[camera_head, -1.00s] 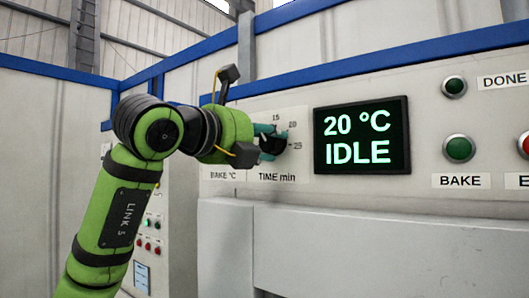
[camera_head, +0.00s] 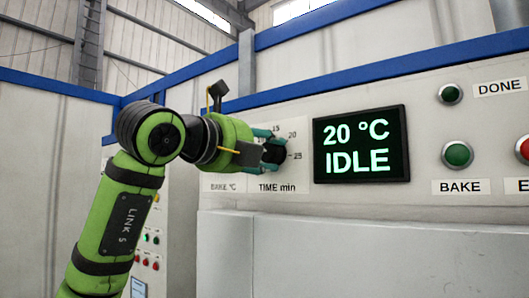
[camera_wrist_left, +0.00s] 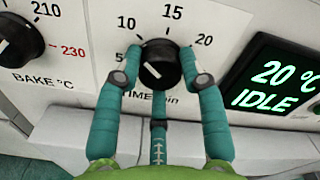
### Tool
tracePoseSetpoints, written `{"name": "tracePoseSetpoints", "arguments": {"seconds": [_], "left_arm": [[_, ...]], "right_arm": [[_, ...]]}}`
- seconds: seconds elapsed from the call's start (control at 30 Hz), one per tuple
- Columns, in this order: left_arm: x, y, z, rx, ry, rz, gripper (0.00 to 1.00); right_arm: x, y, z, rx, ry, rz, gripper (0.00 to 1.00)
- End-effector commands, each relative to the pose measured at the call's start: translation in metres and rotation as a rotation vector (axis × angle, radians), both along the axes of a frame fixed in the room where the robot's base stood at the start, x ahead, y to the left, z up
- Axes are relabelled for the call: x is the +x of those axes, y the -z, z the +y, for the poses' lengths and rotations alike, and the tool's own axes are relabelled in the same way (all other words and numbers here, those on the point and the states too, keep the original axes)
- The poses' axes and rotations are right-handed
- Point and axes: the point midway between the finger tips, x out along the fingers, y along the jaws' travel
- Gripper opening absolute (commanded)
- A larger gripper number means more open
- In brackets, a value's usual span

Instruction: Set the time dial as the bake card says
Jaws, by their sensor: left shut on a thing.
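The black time dial (camera_head: 273,153) is on the oven panel above the label TIME min. In the left wrist view the same dial (camera_wrist_left: 160,64) has a short white pointer mark, slanting; which number it points to is unclear. My left gripper (camera_wrist_left: 160,72) is shut on the dial, with one teal finger on each side. Numbers 5, 10, 15 and 20 show around it in the wrist view; the head view also shows 25. No readable bake card is in view. My right gripper is not in view.
The bake temperature dial (camera_wrist_left: 18,38) is left of the time dial in the wrist view. The display (camera_head: 361,144) reads 20 °C IDLE. A green BAKE button (camera_head: 457,154) and a DONE lamp (camera_head: 450,94) are further right. A ledge (camera_head: 350,228) lies below the panel.

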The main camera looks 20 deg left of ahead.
Motion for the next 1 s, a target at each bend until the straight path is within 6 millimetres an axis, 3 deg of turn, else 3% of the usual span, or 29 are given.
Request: {"name": "tracePoseSetpoints", "arguments": {"seconds": [0.03,0.07,0.1,0.53,1.0], "left_arm": [[0.0,0.001,-0.001,0.002,0.002,0.003,0.07],[0.0,0.001,-0.001,0.002,0.002,0.003,0.52],[0.0,0.001,-0.001,0.002,0.002,0.003,0.64],[-0.007,0.0,0.003,0.0,0.0,-0.002,0.64],[-0.091,0.0,0.033,0.003,-0.001,-0.002,0.64]], "right_arm": [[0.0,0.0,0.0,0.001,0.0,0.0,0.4],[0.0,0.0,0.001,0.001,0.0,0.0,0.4],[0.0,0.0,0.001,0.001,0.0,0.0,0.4],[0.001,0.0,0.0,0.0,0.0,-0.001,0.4],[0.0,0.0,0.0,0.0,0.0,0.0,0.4]]}}
